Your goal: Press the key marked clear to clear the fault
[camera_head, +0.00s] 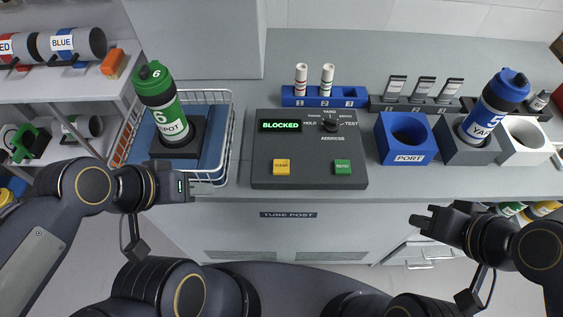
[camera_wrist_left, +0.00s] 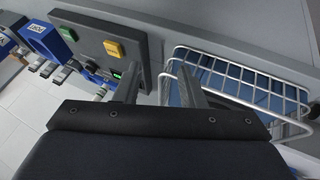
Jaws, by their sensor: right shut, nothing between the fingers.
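The grey console (camera_head: 262,142) has a display (camera_head: 280,125) reading BLOCKED in green. Its yellow key (camera_head: 281,167), marked CLEAR, is at the front left; a green key (camera_head: 343,167) is at the front right. The yellow key also shows in the left wrist view (camera_wrist_left: 113,48), beyond and left of my fingers. My left gripper (camera_head: 189,186) is left of the console, in front of the wire basket, apart from the key. Its fingers stand apart and empty in the left wrist view (camera_wrist_left: 157,85). My right gripper (camera_head: 421,215) is shut and empty, right of the console before the counter.
A green-capped carrier (camera_head: 160,105) stands in a dark holder in the wire basket (camera_head: 224,120). Behind the console is a blue rack (camera_head: 291,95) with two white tubes. To the right are a blue PORT block (camera_head: 405,140) and a blue carrier (camera_head: 490,108). The counter before the console is clear.

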